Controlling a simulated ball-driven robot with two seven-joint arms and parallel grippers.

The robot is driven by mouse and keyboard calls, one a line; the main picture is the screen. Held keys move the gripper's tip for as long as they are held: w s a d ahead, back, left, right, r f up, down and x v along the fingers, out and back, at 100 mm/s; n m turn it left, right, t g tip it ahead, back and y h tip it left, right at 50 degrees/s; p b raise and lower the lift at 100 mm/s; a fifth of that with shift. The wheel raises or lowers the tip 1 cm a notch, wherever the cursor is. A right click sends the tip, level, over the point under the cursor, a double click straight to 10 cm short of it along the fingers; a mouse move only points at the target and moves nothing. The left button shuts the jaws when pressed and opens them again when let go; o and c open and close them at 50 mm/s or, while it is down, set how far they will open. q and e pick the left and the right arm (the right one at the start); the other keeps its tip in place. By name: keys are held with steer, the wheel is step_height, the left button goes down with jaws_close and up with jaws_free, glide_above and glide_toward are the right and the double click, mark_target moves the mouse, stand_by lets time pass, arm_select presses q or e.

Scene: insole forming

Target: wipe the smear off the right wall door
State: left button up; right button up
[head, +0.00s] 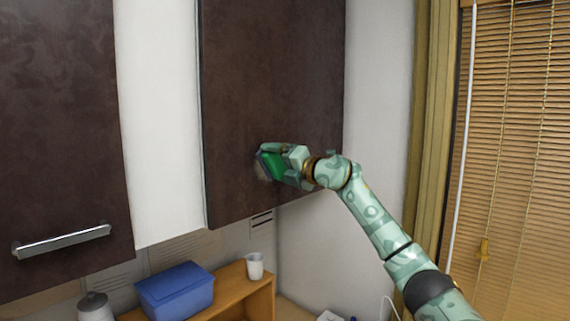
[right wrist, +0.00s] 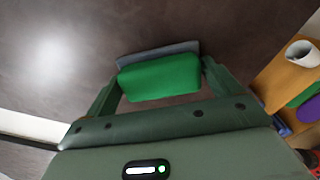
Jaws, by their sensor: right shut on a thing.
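The right wall door (head: 270,80) is a dark brown cabinet door in the upper middle of the head view; it also fills much of the right wrist view (right wrist: 230,40). My right gripper (head: 272,163) is shut on a green sponge (head: 272,164) with a grey pad (right wrist: 158,52) on its far side. The pad is at the door's lower part, touching it or very close. A small pale patch (head: 261,171) shows beside the sponge; I cannot tell if it is smear or pad. A bright, soft-edged spot in the wrist view may be glare. My left gripper is out of view.
A left wall door (head: 60,120) with a metal handle (head: 62,240) hangs at the left. Below are a blue box (head: 176,290), a white cup (head: 255,266) on a wooden shelf (head: 262,292), and a canister (head: 95,306). Blinds (head: 520,150) cover the right side.

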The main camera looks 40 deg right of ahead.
mark_target(255, 158)
steer(key=shift+s+a, duration=0.2)
steer(key=shift+a, duration=2.2)
steer(key=shift+r, duration=0.85)
steer(key=shift+w+d+r, duration=0.1)
steer(key=shift+d, duration=1.25)
steer(key=d, duration=0.8)
steer(key=shift+w+d, duration=0.35)
steer(key=s+b, duration=0.4)
steer(key=s, duration=0.2)
steer(key=shift+d, duration=0.2)
